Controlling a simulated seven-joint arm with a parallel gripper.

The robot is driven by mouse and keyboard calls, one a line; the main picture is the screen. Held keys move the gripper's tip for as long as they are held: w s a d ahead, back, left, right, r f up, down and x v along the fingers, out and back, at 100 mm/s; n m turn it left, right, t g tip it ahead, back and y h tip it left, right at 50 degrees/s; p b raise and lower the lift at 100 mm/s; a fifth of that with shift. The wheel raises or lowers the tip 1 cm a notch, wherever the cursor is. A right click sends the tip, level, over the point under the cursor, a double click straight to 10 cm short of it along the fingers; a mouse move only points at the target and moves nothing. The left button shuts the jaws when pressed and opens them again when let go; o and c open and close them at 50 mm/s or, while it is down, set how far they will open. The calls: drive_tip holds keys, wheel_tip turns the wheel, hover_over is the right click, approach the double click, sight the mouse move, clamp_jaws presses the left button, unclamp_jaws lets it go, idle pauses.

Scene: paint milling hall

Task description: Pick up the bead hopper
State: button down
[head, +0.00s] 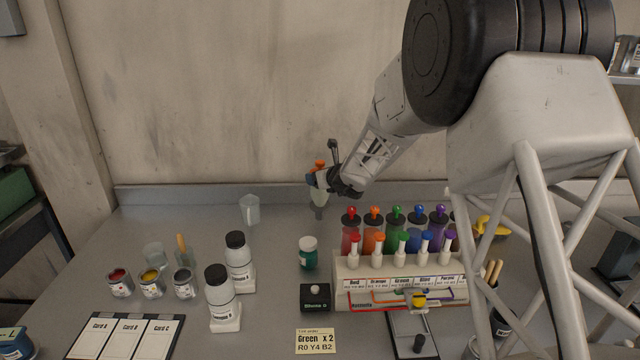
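A small translucent, funnel-like vessel (318,197) with a grey lower tip and an orange piece above it is at my gripper, near the back of the bench; I take it to be the bead hopper. My gripper (319,181) reaches in from the right with its dark fingers around the vessel's upper part. The fingers hide that part. The vessel is roughly upright, its tip pointing down, and appears held between the fingers. Whether the tip touches the bench is hard to tell.
A rack (345,268) with several coloured bottles stands right of centre, in front of my arm. A teal-labelled jar (308,259), black box (315,299) and clear beaker (250,210) are nearby. White bottles (239,262) and small paint pots (120,287) stand left. The back-left bench is clear.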

sight(321, 161)
drive_tip(key=shift+r, duration=3.7)
drive_tip(key=shift+d, duration=0.1)
